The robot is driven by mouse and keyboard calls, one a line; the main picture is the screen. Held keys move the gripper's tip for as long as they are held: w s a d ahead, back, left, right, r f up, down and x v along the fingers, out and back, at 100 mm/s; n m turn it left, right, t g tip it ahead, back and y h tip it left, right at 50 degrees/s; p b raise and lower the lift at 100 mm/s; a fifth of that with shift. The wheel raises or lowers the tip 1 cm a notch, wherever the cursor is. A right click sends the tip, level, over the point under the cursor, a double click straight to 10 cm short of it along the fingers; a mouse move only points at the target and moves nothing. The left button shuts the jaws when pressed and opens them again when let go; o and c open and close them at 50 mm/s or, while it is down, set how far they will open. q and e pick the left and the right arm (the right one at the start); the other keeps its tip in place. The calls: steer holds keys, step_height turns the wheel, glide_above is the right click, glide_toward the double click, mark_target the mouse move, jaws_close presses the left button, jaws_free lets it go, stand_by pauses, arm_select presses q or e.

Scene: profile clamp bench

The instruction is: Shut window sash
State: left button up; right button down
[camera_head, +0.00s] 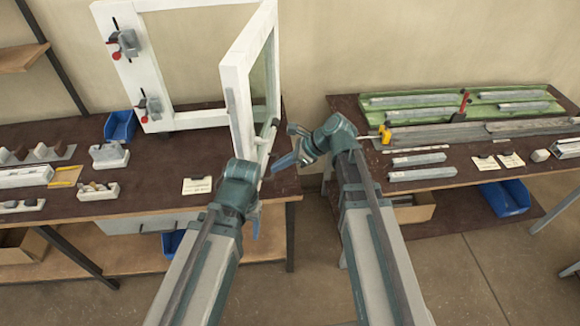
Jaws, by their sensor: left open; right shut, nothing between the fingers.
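The white window frame (148,72) stands at the back of the left bench. Its white sash (237,100) is swung open toward me, with a pane of glass (259,72) in it. Two grey latches with red ends, an upper one (124,43) and a lower one (149,105), are on the frame's left post. My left gripper (258,198) is open at the sash's lower near end; whether it touches the sash is unclear. My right gripper (287,152) is shut and empty, just right of the sash's lower part. My wrists partly hide both grippers.
A blue bin (120,126), small clamp blocks (108,156) and a label card (197,185) lie on the left bench. The right bench holds a green tray (455,99) and metal profiles (418,159). A floor gap separates the benches.

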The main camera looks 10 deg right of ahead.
arm_select(q)
steer(key=shift+f, duration=0.4)
arm_select(e)
steer(key=shift+w+a+f, duration=0.15)
steer(key=shift+w+a, duration=0.1)
steer(key=shift+a, duration=0.55)
steer(key=shift+w+a+f, duration=0.1)
steer(key=shift+w+a, duration=0.15)
steer(key=shift+a, duration=0.5)
steer(key=shift+w+a+f, duration=0.15)
steer(key=shift+w+a, duration=0.1)
steer(key=shift+a, duration=0.55)
steer(key=shift+a, duration=0.1)
